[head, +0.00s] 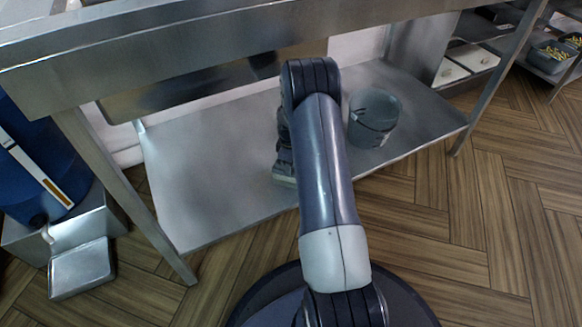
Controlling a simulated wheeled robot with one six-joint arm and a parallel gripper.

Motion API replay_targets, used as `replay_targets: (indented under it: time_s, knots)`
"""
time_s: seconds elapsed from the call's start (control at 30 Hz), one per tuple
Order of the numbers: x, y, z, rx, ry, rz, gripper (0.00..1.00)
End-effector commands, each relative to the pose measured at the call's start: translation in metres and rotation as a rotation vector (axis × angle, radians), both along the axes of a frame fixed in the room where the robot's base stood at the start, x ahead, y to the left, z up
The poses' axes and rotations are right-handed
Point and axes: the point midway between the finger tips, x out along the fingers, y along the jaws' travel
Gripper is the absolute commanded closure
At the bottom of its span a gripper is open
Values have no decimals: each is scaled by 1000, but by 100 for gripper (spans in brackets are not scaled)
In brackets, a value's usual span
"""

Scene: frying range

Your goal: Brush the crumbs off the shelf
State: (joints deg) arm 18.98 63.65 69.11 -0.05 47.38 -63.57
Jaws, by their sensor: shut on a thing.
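The steel shelf (205,185) is the low bare sheet under the steel table in the head view. I cannot make out any crumbs on it; part of it is hidden behind my arm. My gripper (284,168) points down over the middle of the shelf, partly hidden behind my arm. It is shut on a small grey thing (284,181) low at the shelf's surface. The thing is too small and too covered to tell whether it is a brush, or whether it touches the shelf.
A dark grey bucket (374,112) stands on the shelf right of my arm. The table top (150,55) overhangs the shelf, with legs at the front corners. The wooden floor at right is clear.

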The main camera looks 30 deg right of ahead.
Motion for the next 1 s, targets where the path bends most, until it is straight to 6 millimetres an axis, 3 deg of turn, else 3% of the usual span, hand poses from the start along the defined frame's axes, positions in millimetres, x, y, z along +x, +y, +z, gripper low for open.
replay_targets:
  time_s: [0.17, 1.0]
  knots:
    - [4, 3, 1, 0, -1, 0, 75]
    - [4, 60, 0, 1, -2, 1, 75]
